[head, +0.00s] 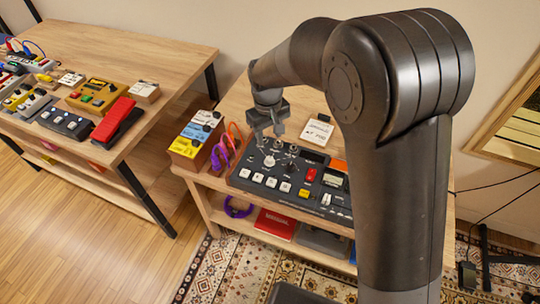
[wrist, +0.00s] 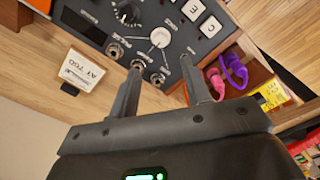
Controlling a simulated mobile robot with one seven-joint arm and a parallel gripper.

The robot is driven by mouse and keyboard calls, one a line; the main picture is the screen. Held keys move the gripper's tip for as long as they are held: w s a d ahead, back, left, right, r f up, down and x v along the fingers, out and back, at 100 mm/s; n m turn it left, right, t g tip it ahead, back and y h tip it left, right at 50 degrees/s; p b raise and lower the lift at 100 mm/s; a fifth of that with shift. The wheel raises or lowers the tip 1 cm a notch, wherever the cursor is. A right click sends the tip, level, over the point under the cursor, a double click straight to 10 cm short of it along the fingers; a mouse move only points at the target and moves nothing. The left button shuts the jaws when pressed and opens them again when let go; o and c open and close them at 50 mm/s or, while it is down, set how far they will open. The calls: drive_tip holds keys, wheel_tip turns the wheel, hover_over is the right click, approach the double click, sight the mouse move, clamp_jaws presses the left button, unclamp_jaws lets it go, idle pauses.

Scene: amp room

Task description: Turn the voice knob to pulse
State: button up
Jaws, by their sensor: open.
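The dark synth panel (head: 262,189) lies on the wooden table, with white, yellow and red buttons. Its round white knob (head: 269,160) is near the upper left of the panel; in the wrist view the knob (wrist: 160,37) shows a line running to its left across the panel. Small lettering is printed around it, too blurred to read surely. My gripper (head: 268,136) is above this corner of the panel. In the wrist view my gripper (wrist: 160,62) is open and empty, its fingers apart on either side below the knob, not visibly touching it.
Metal jacks (wrist: 115,51) and a black dial (wrist: 128,12) sit close to the white knob. Colored pedal boxes (head: 196,137) and purple and pink cables (head: 222,152) stand left of the panel. A white card (head: 317,132) is behind it. Another table with pedals is further left.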

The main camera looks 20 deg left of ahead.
sight(269, 159)
wheel_tip(269, 159, down, 11)
drive_tip(key=shift+w+d+r, duration=0.1)
drive_tip(key=shift+w, duration=0.05)
idle(0.4)
clamp_jaws()
idle(0.3)
drive_tip(key=m, duration=0.4)
drive_tip(key=shift+m, duration=0.3)
drive_tip(key=m, duration=0.4)
idle(0.5)
